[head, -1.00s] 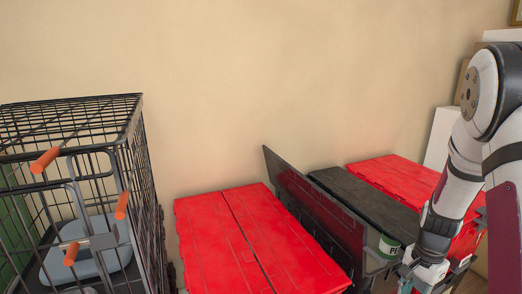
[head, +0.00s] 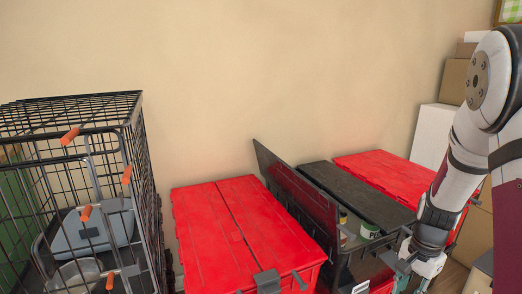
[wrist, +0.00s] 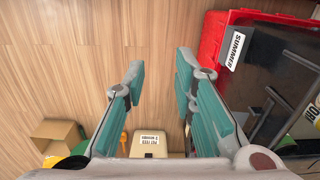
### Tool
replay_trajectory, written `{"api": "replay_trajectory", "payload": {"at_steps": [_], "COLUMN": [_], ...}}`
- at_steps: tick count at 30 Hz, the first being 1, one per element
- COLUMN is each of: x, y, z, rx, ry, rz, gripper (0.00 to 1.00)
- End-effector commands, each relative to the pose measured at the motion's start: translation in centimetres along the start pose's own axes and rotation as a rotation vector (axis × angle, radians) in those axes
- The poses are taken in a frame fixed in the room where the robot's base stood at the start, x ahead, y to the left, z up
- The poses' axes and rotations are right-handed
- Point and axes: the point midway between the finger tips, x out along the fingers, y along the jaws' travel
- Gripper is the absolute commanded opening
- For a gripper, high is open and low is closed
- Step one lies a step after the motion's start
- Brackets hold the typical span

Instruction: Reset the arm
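My gripper (wrist: 160,75) is open in the wrist view, with its two teal-padded fingers spread apart and nothing between them. In the head view my gripper (head: 416,268) is at the lower right, just right of the open black tote (head: 343,277), partly cut off by the frame's bottom edge. My arm comes down from the right edge. In the wrist view the wooden floor (wrist: 80,50) lies below the fingers, and a red tote with a "SUMMER" label (wrist: 234,50) is to their right.
Red totes (head: 245,235) (head: 385,178) flank the black tote, whose near lid (head: 298,196) stands raised. A labelled can (head: 369,231) shows inside it. A wire crate (head: 140,180) stands left. Cardboard boxes (head: 456,82) stack at right. A small labelled box (wrist: 150,144) is on the floor.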

Motion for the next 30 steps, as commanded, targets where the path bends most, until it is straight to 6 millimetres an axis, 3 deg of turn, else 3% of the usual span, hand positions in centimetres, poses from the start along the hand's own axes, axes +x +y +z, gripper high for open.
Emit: {"api": "replay_trajectory", "payload": {"at_steps": [11, 17, 24, 30], "x": [-5.7, -10.7, -17.1, -20.4], "y": [-0.6, -0.1, 3.1, 7.5], "z": [4.4, 9.1, 16.7, 22.3], "rx": [-0.149, -0.301, -0.558, -0.770], "ry": [-0.018, -0.030, -0.036, -0.027], "rz": [-0.030, -0.054, -0.070, -0.066], "gripper": [0.25, 0.25, 0.25, 0.25]}}
